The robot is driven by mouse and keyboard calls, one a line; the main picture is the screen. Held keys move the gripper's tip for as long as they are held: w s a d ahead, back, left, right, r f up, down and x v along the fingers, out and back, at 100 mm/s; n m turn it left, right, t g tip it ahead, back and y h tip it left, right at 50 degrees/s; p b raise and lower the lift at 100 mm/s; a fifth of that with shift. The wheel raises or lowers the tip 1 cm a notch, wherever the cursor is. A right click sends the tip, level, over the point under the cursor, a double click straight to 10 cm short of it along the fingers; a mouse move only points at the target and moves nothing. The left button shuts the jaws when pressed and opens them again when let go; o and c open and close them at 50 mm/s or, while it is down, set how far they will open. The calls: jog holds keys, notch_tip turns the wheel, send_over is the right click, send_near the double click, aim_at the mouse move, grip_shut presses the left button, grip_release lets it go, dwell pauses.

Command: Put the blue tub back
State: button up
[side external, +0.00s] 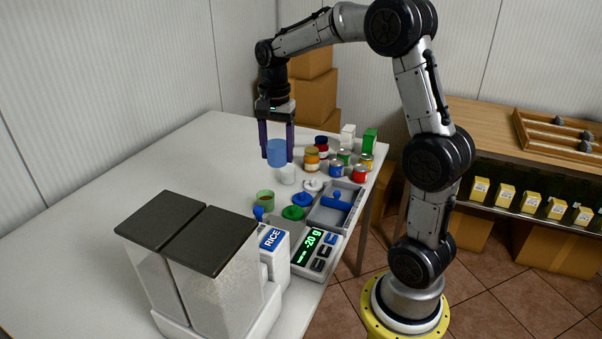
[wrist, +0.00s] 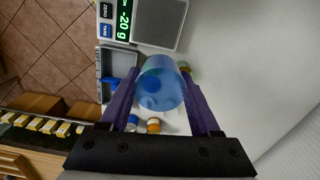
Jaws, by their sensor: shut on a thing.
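The blue tub (side external: 277,152) is a translucent open cup without a lid. My gripper (side external: 277,155) is shut on it, with one purple finger on each side, and holds it upright above the white table. In the wrist view the tub (wrist: 161,84) sits between the fingertips (wrist: 159,92). A clear whitish tub (side external: 287,174) stands on the table just below and to the right of it. A green tub (side external: 265,200) stands nearer the dispenser. A blue lid (side external: 302,199), a green lid (side external: 293,213) and a white lid (side external: 312,185) lie nearby.
A scale (side external: 314,250) reads -20 g beside the rice dispenser (side external: 195,262). A grey tray (side external: 318,221) with a blue scoop (side external: 337,204) is at the table's right edge. Several jars and cans (side external: 312,159) stand behind. The table's left side is clear.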

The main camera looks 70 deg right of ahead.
jog(key=w+d+f, duration=0.9)
jog(key=w+d, duration=0.1)
jog(key=d, duration=0.3)
jog(key=shift+m, duration=0.7)
jog(key=shift+s+d+f, duration=0.2)
jog(key=shift+d+f, duration=0.2)
jog(key=shift+f, duration=1.65)
jog(key=shift+s+d+f, duration=0.25)
jog(key=shift+d+f, duration=0.2)
jog(key=shift+f, duration=1.6)
jog(key=shift+s+d+f, duration=0.2)
jog(key=shift+d+f, duration=0.2)
jog(key=shift+f, duration=1.65)
jog(key=shift+f, duration=0.5)
jog(key=o, duration=1.5)
jog(key=shift+o, duration=0.3)
notch_tip(320, 180, up, 8)
